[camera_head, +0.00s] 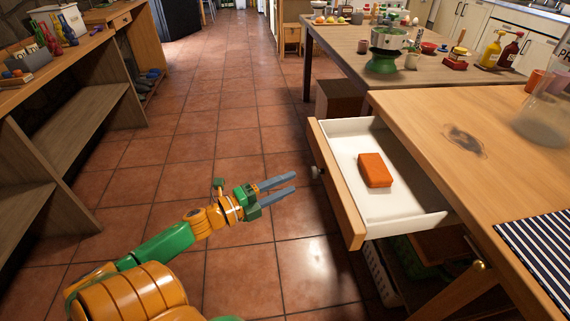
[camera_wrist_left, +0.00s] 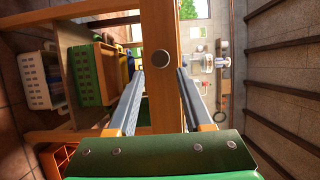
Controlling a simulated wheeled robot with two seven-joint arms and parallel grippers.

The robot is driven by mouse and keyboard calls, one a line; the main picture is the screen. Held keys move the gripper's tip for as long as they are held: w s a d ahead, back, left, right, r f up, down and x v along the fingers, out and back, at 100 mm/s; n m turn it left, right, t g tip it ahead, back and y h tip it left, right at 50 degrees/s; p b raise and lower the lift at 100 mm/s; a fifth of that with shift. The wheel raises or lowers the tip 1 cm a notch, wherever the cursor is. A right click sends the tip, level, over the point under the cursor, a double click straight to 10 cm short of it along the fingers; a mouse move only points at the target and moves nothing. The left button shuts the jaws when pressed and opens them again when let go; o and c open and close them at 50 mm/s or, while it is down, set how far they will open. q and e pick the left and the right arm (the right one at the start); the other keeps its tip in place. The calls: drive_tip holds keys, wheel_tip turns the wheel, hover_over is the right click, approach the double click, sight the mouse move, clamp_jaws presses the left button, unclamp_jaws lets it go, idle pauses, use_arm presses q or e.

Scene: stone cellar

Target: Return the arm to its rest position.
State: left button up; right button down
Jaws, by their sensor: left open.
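My left arm, orange and green, comes in from the lower left in the head view. Its gripper (camera_head: 277,188) is open and empty, with two grey-blue fingers apart over the tiled floor. It is left of the open drawer (camera_head: 402,222), short of its front and round knob. In the left wrist view the two fingers of the gripper (camera_wrist_left: 158,75) are spread, with the wooden drawer front (camera_wrist_left: 163,105) and its knob seen beyond them. My right gripper is not in view.
An orange block (camera_head: 375,170) lies in the white drawer, which juts from the wooden table (camera_head: 480,110). A second table (camera_head: 340,38) with dishes and bottles stands behind. A shelf unit (camera_head: 75,120) lines the left. Tiled floor (camera_head: 195,110) between is clear.

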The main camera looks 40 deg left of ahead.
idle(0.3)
use_arm(q)
drive_tip(key=s+a+f+n+g+y, duration=0.1)
drive_tip(key=s+f+n+g+y, duration=0.2)
drive_tip(key=f, duration=0.6)
drive_tip(key=s+a+f+n+g+y, duration=0.1)
drive_tip(key=s+f+n+y, duration=0.15)
drive_tip(key=f+n, duration=0.45)
drive_tip(key=s+a+f+n+g+y, duration=0.1)
drive_tip(key=s+f+n+g+y, duration=0.2)
drive_tip(key=f, duration=0.7)
drive_tip(key=s+d+f+n+g+h, duration=0.25)
drive_tip(key=s+d+f+g, duration=0.2)
drive_tip(key=s+f, duration=0.5)
drive_tip(key=s+d+f+n+g, duration=0.3)
drive_tip(key=s+d+f+g, duration=0.15)
drive_tip(key=s+d, duration=0.65)
drive_tip(key=s+r+p, duration=0.3)
drive_tip(key=r+p, duration=1.3)
drive_tip(key=p, duration=0.1)
drive_tip(key=shift+r+n, duration=0.25)
drive_tip(key=shift+n, duration=0.1)
drive_tip(key=shift+a, duration=0.1)
